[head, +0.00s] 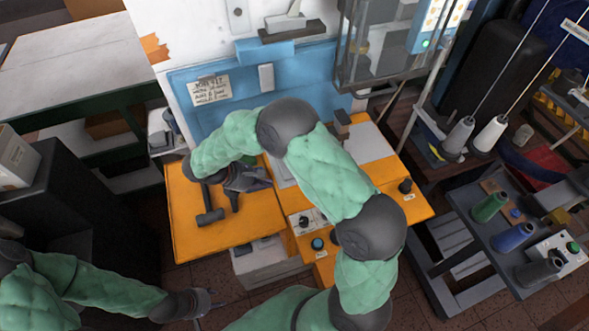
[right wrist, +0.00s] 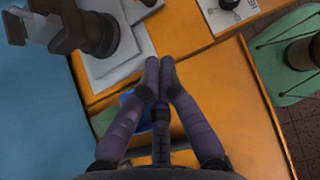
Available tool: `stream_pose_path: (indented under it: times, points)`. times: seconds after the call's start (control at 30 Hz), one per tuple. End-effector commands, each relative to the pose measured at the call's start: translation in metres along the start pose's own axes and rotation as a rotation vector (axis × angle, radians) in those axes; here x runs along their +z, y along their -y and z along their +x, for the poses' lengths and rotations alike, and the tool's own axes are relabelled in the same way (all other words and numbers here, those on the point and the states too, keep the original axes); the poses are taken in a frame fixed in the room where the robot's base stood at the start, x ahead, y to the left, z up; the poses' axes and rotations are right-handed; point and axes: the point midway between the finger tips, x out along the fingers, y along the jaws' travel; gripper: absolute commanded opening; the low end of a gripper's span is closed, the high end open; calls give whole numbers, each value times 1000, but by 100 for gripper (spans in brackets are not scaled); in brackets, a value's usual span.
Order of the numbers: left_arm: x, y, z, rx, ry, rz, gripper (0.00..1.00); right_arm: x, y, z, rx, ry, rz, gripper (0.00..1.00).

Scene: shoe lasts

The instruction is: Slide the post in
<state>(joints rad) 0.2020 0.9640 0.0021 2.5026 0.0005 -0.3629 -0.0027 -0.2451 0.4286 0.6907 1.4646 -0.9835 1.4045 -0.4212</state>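My right gripper (right wrist: 160,66) reaches over the orange bench top (right wrist: 213,75). In the head view the right gripper (head: 262,180) is partly covered by my own arm. A dark, thick upright part (right wrist: 95,32) stands on a stepped grey plate (right wrist: 122,65) at upper left of the wrist view, apart from the fingers. I cannot tell for sure whether it is the post. My left gripper (head: 208,302) is low, in front of the bench; its fingers are too small to read.
A control panel with knobs (head: 308,222) is at the front. A blue backboard (head: 300,75) rises behind. A thread-spool stand (head: 505,225) is at right, and a dark cabinet (head: 100,215) at left.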

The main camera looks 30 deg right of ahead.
Motion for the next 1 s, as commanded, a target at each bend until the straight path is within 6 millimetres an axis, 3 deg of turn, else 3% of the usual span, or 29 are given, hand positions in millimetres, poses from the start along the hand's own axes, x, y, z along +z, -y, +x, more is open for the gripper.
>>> stream_pose_path:
  times: [0.23, 0.7, 1.0]
  points:
    - [1, 1, 2, 0, 2, -1, 40, 1, 0, 19, -1, 3, 0, 0]
    - [0, 5, 12, 0, 1, -1, 40, 0, 1, 105, -3, 1, 0, 0]
    - [0, 5, 13, 0, 1, -1, 40, 26, 0, 126, 0, 1, 1, 0]
